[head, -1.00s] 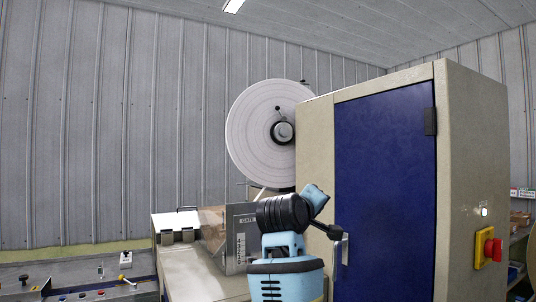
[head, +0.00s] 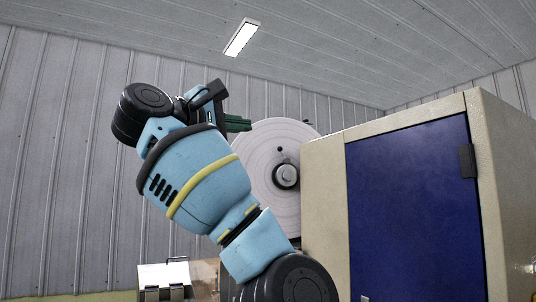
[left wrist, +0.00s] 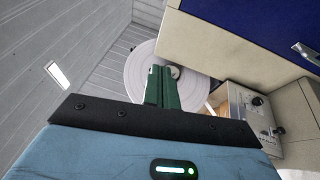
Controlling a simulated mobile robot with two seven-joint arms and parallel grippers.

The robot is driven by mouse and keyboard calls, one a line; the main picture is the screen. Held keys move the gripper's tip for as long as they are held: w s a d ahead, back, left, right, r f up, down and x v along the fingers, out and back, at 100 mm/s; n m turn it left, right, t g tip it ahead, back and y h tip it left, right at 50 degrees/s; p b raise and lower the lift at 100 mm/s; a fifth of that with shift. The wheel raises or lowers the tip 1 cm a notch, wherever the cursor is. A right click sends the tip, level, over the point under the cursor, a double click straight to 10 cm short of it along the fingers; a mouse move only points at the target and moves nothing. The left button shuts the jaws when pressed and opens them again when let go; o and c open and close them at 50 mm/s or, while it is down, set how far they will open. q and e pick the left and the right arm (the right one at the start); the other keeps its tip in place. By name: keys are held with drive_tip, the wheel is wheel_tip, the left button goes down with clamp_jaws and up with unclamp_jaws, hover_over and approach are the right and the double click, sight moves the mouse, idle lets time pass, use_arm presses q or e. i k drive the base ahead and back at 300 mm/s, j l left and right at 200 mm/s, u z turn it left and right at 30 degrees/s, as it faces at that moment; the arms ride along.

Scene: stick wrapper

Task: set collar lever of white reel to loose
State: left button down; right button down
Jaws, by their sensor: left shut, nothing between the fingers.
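The white reel (head: 268,150) stands upright behind the beige cabinet's left edge, with a dark round collar (head: 286,176) at its hub. The lever cannot be made out there. My right gripper is not in view.
The beige cabinet (head: 322,190) with a blue door (head: 415,210) stands right of the reel and hides its right edge. A control box (left wrist: 248,108) shows in the left wrist view.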

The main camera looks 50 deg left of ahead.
sight(286, 160)
drive_tip(key=i+j, duration=0.15)
drive_tip(key=j, duration=0.2)
drive_tip(key=i+j, duration=0.35)
drive_tip(key=j, duration=0.3)
drive_tip(key=i+j, duration=0.2)
drive_tip(key=j, duration=0.1)
